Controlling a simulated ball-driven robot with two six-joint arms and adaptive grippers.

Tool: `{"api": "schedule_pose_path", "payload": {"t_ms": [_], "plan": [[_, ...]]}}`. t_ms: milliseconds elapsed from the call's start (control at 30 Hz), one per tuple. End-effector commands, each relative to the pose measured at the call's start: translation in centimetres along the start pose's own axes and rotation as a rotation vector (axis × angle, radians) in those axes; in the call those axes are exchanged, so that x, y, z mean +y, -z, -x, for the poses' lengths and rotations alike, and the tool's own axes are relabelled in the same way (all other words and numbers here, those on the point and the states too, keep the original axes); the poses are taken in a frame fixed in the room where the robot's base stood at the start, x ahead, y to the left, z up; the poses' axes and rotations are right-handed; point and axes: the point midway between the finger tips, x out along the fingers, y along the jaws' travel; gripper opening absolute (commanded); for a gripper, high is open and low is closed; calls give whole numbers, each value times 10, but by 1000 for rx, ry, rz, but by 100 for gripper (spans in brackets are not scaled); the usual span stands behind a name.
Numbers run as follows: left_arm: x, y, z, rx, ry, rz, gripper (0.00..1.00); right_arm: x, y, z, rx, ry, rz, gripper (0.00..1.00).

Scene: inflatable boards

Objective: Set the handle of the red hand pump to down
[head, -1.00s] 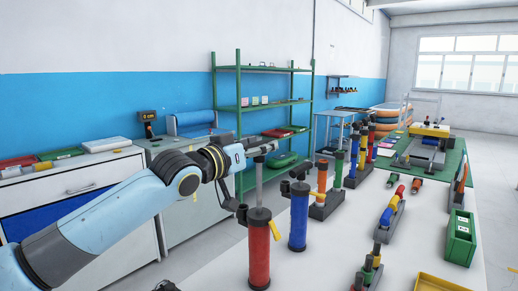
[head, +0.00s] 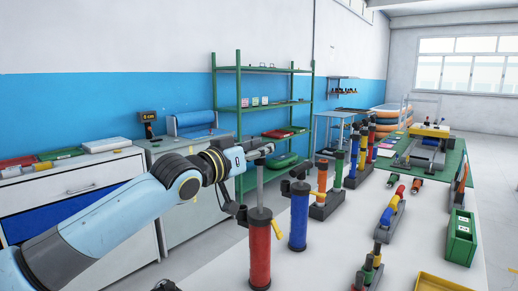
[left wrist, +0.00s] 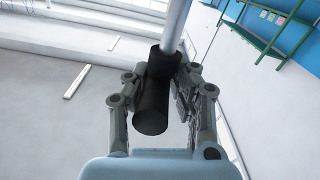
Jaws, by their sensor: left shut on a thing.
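The red hand pump (head: 260,250) stands upright on the white table in the head view. Its grey rod (head: 260,185) sticks well out of the top, so the handle is up. My left gripper (head: 258,153) is at the top of the rod, shut on the dark pump handle (left wrist: 150,115). In the left wrist view the black handle lies between the two fingers, with the pale rod (left wrist: 176,25) running up from it. In the head view the fingers hide part of the handle. My right gripper is not in view.
A blue hand pump (head: 298,220) stands close to the right of the red one. More coloured pumps, a green box (head: 460,238) and a yellow tray (head: 440,282) are farther right. A grey cabinet (head: 190,200) and green shelf (head: 238,120) stand behind.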

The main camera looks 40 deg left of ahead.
Motion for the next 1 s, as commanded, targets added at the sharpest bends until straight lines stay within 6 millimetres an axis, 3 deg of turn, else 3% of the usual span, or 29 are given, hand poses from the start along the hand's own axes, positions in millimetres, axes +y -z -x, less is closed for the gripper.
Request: {"api": "schedule_pose_path", "payload": {"t_ms": [33, 100, 300, 433, 767, 800, 1000], "plan": [[-4, -21, 0, -8, 4, 5, 0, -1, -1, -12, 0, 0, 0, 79], [-9, -43, 1, -11, 5, 6, 0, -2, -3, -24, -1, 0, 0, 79], [-19, -92, 1, -11, 5, 5, 0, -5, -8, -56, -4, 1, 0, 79], [-21, -105, 1, -11, 5, 5, 0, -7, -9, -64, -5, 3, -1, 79], [-22, -107, 2, -15, 7, 5, 0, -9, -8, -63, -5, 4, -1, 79], [-22, -108, 2, -16, 7, 5, 24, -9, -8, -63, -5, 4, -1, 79], [-23, -109, 2, -19, 8, 5, 47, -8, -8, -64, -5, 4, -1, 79]]}}
